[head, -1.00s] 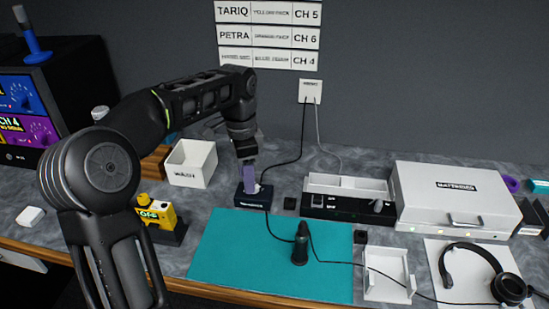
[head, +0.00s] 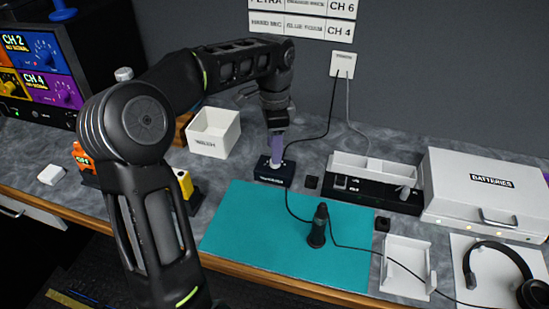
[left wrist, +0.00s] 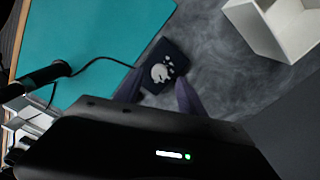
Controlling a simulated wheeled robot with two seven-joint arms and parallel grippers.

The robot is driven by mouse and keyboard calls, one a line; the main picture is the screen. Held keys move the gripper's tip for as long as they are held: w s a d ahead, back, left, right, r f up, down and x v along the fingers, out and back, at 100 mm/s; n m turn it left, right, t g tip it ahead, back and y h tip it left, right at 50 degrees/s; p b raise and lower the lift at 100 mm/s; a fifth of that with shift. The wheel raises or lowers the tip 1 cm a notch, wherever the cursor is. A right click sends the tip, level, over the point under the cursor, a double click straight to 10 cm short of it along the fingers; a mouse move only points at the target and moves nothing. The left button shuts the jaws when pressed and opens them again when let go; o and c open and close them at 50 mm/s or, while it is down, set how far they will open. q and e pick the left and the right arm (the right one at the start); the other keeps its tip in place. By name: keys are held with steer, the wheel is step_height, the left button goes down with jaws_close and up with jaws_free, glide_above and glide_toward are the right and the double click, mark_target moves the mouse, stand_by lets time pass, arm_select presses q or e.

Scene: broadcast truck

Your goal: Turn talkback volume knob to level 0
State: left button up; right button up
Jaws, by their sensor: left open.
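A small dark navy box (head: 266,176) with a white label on its front stands just behind the teal mat; I take it for the talkback unit. Its pale round knob (left wrist: 160,72) shows on top in the left wrist view, but I cannot read its level. My left gripper (head: 277,155) points down over the box, its purple fingers close to the knob. In the left wrist view the two fingers (left wrist: 157,90) are apart, one on each side of the knob's near side. I cannot tell whether they touch it. My right gripper is not in view.
A teal mat (head: 240,235) with a black microphone (head: 318,225) and its cable lies in front. A white bin (head: 214,132) stands behind left, a black charger strip (head: 350,187) and a batteries case (head: 485,190) to the right. A yellow device (head: 184,183) sits near my left arm.

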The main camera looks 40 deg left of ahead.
arm_select(q)
steer(key=shift+f, duration=1.8)
jaws_close()
